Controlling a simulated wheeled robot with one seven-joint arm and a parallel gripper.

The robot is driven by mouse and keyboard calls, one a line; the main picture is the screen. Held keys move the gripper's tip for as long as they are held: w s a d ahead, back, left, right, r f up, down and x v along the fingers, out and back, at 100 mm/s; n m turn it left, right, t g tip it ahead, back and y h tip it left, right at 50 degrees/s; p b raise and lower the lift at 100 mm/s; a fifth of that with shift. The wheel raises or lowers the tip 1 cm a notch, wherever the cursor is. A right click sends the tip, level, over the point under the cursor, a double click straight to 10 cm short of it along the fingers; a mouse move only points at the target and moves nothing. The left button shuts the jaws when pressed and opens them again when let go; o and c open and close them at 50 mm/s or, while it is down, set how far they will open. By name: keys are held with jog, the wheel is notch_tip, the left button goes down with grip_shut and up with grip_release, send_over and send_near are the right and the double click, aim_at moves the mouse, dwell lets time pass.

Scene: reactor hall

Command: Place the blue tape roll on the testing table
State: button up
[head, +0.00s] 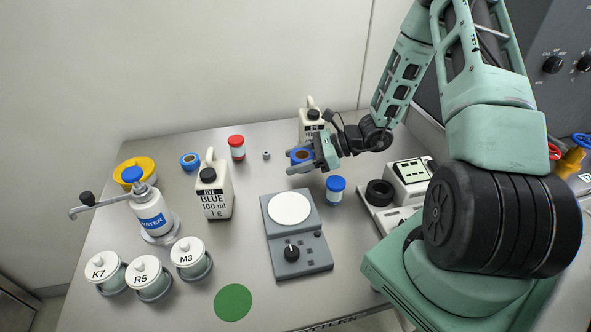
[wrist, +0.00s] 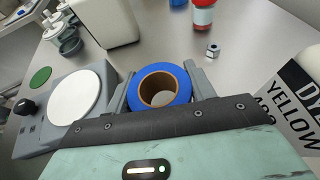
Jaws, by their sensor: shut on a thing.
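A blue tape roll (head: 297,156) with a brown core is between the fingers of my gripper (head: 302,162) in the head view. In the wrist view the blue tape roll (wrist: 161,67) sits between the two fingers (wrist: 160,92), its open core facing the camera. My gripper is shut on it and appears to hold it above the grey table (head: 250,160), behind the scale. I cannot tell whether this table is the testing table.
A scale (head: 290,210) and blue-lidded jar (head: 335,190) are in front. A yellow dye bottle (wrist: 298,100) stands close beside my gripper.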

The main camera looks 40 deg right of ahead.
aim_at(297, 178)
jog(key=shift+f+p, duration=0.3)
jog(key=shift+f, duration=1.65)
jog(key=shift+f, duration=0.1)
jog(key=o, duration=1)
